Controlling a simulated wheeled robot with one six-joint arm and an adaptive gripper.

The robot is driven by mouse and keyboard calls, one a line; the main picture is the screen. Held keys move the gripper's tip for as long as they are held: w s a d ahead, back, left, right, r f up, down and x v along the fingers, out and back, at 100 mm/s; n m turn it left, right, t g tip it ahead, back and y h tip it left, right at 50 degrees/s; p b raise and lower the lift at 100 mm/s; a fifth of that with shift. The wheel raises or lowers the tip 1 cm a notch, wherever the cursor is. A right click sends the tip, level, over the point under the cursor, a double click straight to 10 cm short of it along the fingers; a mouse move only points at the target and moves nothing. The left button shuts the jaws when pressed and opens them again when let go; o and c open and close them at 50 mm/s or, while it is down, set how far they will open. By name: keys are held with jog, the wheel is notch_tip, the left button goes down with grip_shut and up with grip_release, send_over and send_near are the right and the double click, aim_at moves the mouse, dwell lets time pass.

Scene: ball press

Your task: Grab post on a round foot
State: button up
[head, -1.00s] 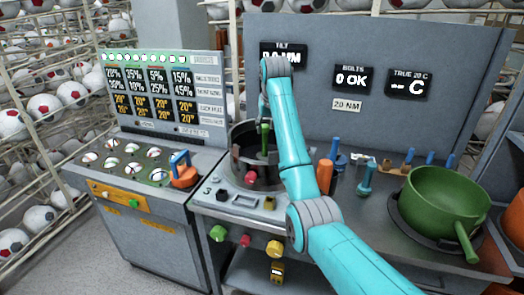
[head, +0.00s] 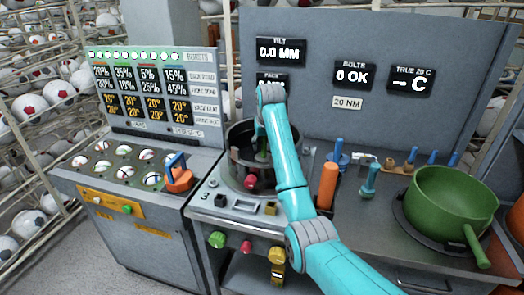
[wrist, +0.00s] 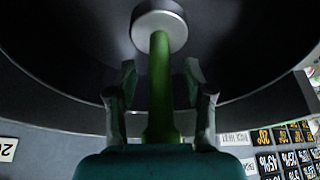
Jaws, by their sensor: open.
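The post (wrist: 160,85) is a green rod rising from a round grey foot (wrist: 160,24). In the head view the green post (head: 262,148) shows partly inside the dark round pot (head: 236,158), behind my arm. My gripper (wrist: 160,76) is open, with one finger on each side of the post in the wrist view. Gaps show between the post and both fingers. The lower part of the post's near end is hidden by my gripper's body.
The pot's wall (wrist: 65,105) curves around my gripper. An orange cylinder (head: 328,186), blue posts (head: 338,157) and a green pan (head: 448,203) stand to the right. An orange-and-blue handled tool (head: 179,175) stands left. A display panel (head: 380,55) rises behind.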

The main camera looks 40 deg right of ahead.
grip_shut()
